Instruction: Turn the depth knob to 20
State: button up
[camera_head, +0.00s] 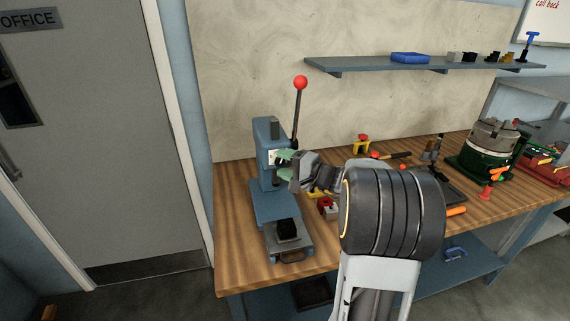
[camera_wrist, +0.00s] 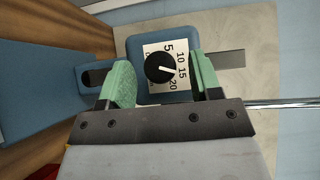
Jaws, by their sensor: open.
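The depth knob (camera_wrist: 160,67) is a small black round knob with a white pointer line, on a white dial plate (camera_wrist: 152,49) marked 5, 10, 15 and 20. In the wrist view the pointer aims right and slightly down, close to the 15 mark. The dial sits on the blue press (camera_head: 267,135). My gripper (camera_wrist: 163,76) is open, with one green finger on each side of the knob and visible gaps between. In the head view my gripper (camera_head: 284,164) is at the press head and hides most of the dial.
The press lever with a red ball (camera_head: 300,83) rises behind my gripper. A black block (camera_head: 287,230) sits on the press base. Clamps, a green rotary chuck (camera_head: 493,143) and other tools stand on the wooden bench (camera_head: 237,240) to the right. A shelf (camera_head: 370,64) hangs above.

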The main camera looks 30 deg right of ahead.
jog(key=shift+c, duration=0.3)
jog(key=c, duration=0.9)
jog(key=shift+o, duration=0.2)
jog(key=shift+f+b, duration=0.15)
jog(key=shift+b, duration=0.15)
jog(key=m+t+b, duration=0.1)
jog(key=b, duration=0.2)
jog(key=shift+f, duration=0.4)
jog(key=m+t+b, duration=0.2)
jog(key=b, duration=0.2)
jog(key=m+t+b, duration=0.2)
jog(key=m+b, duration=0.1)
jog(key=b, duration=0.2)
jog(key=shift+a+f+y, duration=0.1)
jog(key=shift+a+y, duration=0.05)
jog(key=shift+y, duration=0.25)
jog(key=m+t+b, duration=0.1)
jog(key=m+b, duration=0.1)
jog(key=shift+m+t+h, duration=0.3)
jog(key=shift+h, duration=0.1)
jog(key=shift+r+m+h+b, duration=0.2)
jog(key=shift+m+h+b, duration=0.1)
jog(key=shift+m+b, duration=0.1)
